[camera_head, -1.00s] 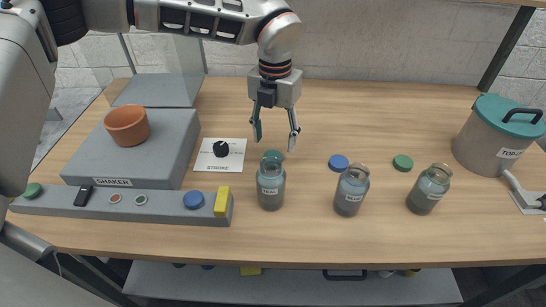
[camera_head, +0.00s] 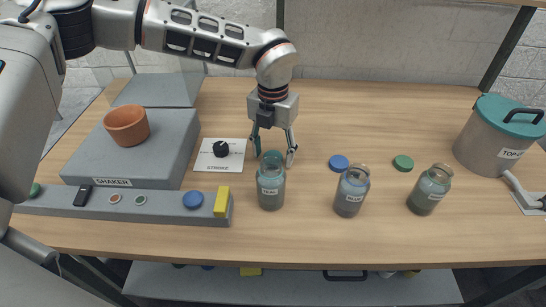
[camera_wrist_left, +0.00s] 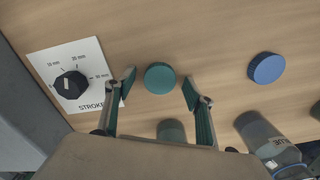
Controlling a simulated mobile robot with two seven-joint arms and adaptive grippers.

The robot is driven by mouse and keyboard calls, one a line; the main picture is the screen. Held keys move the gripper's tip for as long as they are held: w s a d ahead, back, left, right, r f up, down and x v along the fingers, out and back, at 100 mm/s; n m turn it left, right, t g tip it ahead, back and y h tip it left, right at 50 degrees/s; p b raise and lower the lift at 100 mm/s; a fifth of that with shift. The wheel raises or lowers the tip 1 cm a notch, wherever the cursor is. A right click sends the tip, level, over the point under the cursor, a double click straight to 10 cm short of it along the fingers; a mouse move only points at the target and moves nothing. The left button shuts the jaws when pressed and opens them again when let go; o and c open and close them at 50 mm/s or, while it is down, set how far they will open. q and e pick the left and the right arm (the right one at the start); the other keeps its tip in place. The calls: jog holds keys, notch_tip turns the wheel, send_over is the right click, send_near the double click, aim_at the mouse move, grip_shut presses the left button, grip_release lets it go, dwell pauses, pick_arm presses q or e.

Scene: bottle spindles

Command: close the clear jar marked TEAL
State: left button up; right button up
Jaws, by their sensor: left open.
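The clear jar marked TEAL (camera_head: 270,188) stands upright and open on the table, the leftmost of three jars. My left gripper (camera_head: 274,155) is open and points down over the lid. In the left wrist view, its two fingers (camera_wrist_left: 159,88) stand on either side of the lid with gaps. The teal jar's top (camera_wrist_left: 172,130) shows below the lid there. My right gripper is not in view.
To the right stand the blue-marked jar (camera_head: 351,190) and a third jar (camera_head: 429,190), with a blue lid (camera_head: 338,162) and a green lid (camera_head: 403,163) behind them. The STROKE dial card (camera_head: 220,155) and grey shaker (camera_head: 150,150) are left; a lidded pot (camera_head: 492,145) is far right.

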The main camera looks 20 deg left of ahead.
pick_arm(q)
jog(key=c, duration=0.8)
jog(key=shift+c, duration=0.2)
notch_tip(320, 180, up, 20)
jog(key=p, duration=0.1)
